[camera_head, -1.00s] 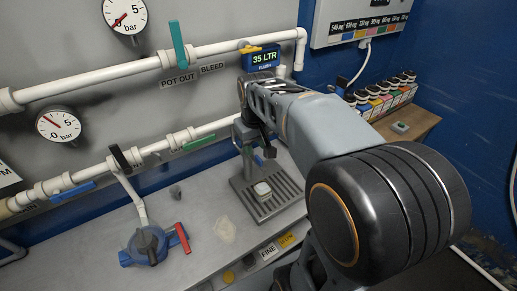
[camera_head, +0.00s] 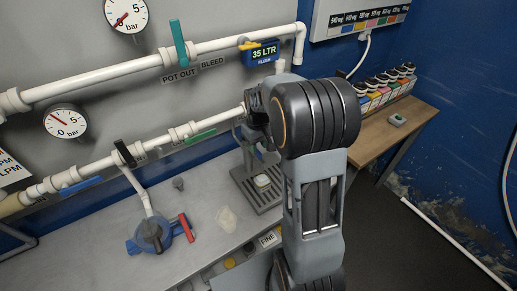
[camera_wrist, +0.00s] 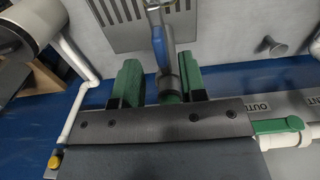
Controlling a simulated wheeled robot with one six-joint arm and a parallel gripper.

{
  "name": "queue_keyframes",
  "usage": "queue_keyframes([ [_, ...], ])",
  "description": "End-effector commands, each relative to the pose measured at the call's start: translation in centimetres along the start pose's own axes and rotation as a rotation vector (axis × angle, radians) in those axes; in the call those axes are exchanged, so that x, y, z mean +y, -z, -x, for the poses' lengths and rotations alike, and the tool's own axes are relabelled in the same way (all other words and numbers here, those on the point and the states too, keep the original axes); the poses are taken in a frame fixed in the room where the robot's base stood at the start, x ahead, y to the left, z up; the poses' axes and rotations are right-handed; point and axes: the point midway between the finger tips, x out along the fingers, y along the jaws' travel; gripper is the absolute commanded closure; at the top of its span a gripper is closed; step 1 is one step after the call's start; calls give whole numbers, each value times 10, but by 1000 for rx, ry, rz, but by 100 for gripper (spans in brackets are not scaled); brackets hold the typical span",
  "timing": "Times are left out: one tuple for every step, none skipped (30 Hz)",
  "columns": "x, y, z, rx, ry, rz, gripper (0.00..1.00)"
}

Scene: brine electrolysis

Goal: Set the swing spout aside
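The swing spout (camera_wrist: 154,8) is a grey metal tube with a blue lever (camera_wrist: 162,48). In the wrist view it runs down between the green fingers of my gripper (camera_wrist: 159,62). The fingers stand apart on either side of it, the right one closer, with a visible gap at the left. Whether either finger touches it I cannot tell. In the head view the spout (camera_head: 246,152) stands over the slatted drip tray (camera_head: 247,196), partly hidden by my arm. A small pale block (camera_head: 262,182) sits on the tray.
White pipes with a green valve handle (camera_head: 200,136) run along the wall beside the spout. A blue-and-red valve (camera_head: 158,236) stands on the grey bench. Several small bottles (camera_head: 385,90) stand on a wooden shelf at right. The bench between valve and tray is mostly clear.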

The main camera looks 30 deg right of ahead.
Motion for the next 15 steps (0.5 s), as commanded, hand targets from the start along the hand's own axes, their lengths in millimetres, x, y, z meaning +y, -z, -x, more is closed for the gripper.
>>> queue_keyframes([
  [0, 0, -6, -3, 1, 0, 62],
  [0, 0, -10, -3, 1, 0, 62],
  [0, 0, -14, -2, 1, 0, 62],
  [0, 0, -17, -2, 1, 0, 62],
  [0, 0, -19, -2, 1, 0, 62],
  [0, 0, -22, -2, 1, 0, 62],
  [0, 0, -24, -1, 0, 0, 62],
  [0, 0, -25, 0, 0, 0, 62],
  [0, 0, -26, 0, 0, 0, 62],
  [0, 0, -27, 0, 0, 0, 62],
  [0, 0, -28, 0, 0, 0, 62],
  [0, 0, -29, 0, 0, 0, 62],
  [0, 0, -29, 0, 0, 0, 62],
  [0, 0, -29, 1, 0, 0, 62],
  [0, 0, -29, 1, 0, 0, 62],
])
